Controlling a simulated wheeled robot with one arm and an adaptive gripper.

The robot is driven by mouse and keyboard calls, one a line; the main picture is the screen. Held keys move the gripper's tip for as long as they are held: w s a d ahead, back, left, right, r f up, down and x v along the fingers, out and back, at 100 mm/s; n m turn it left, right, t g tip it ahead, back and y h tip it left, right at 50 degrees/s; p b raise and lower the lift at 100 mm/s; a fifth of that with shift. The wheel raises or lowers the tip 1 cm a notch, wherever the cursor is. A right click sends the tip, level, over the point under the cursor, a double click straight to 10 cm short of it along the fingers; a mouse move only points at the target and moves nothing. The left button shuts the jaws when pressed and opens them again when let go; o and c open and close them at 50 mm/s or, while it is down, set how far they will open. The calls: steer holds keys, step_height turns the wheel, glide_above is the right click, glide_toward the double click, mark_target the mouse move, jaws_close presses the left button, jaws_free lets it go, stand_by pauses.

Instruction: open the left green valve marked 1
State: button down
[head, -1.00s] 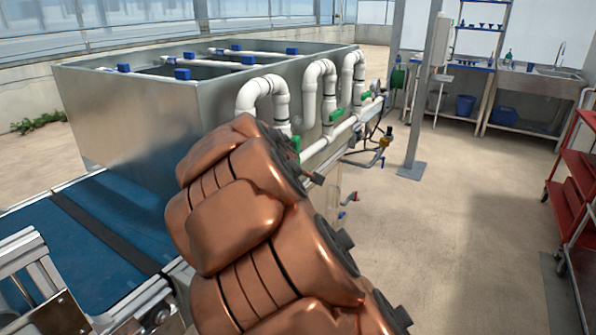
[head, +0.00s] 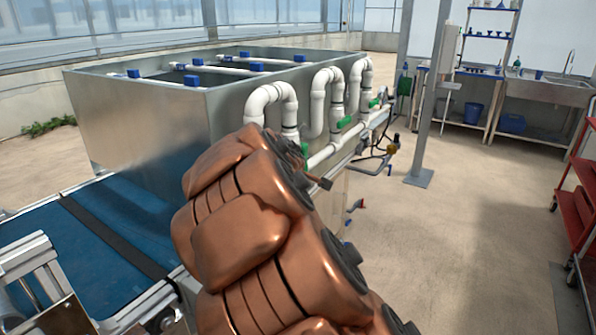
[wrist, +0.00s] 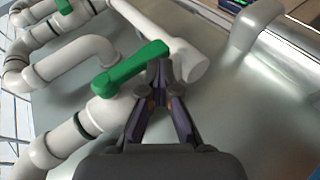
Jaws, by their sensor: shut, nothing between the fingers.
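The leftmost green valve (head: 305,152) shows as a small green sliver beside my arm in the head view; the arm hides most of it. In the wrist view a green valve handle (wrist: 130,68) sits on a white pipe and slants up to the right. My gripper (wrist: 160,68) is shut and empty, its dark fingertips right at the handle's right end. I cannot tell whether they touch it. In the head view my arm hides the gripper. No number is readable. Two more green valves, a middle one (head: 344,122) and a far one (head: 374,103), sit along the pipe.
White looped pipes (head: 272,97) run down the side of the metal tank (head: 135,125). A blue conveyor (head: 75,235) lies at lower left. A grey post (head: 428,110) and a red cart (head: 576,205) stand to the right, with clear floor between.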

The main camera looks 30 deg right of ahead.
steer(key=a+f+b+v, duration=0.1)
steer(key=b+v, duration=0.1)
steer(key=v, duration=1.1)
steer(key=shift+w+a, duration=0.15)
steer(key=shift+a, duration=0.25)
steer(key=shift+r, duration=0.15)
steer(key=s+a+f+m+g+y, duration=0.2)
steer(key=s+f+g, duration=0.1)
steer(key=s+f, duration=0.45)
steer(key=s+a+f+m+g+y, duration=0.2)
steer(key=s+a+f+g, duration=0.1)
steer(key=s+f, duration=0.5)
steer(key=s+a+f+m+g+y, duration=0.1)
steer(key=s+a+f+g+y, duration=0.15)
steer(key=s+a, duration=0.45)
steer(key=s+a+f+g+y, duration=0.2)
steer(key=s+a+f+g, duration=0.1)
steer(key=s, duration=0.9)
step_height(320, 180, up, 14)
steer(key=w+t+p, duration=0.1)
steer(key=p, duration=1.1)
steer(key=shift+f+m+p, duration=0.2)
steer(key=shift+m+p, duration=0.1)
steer(key=shift+p, duration=0.1)
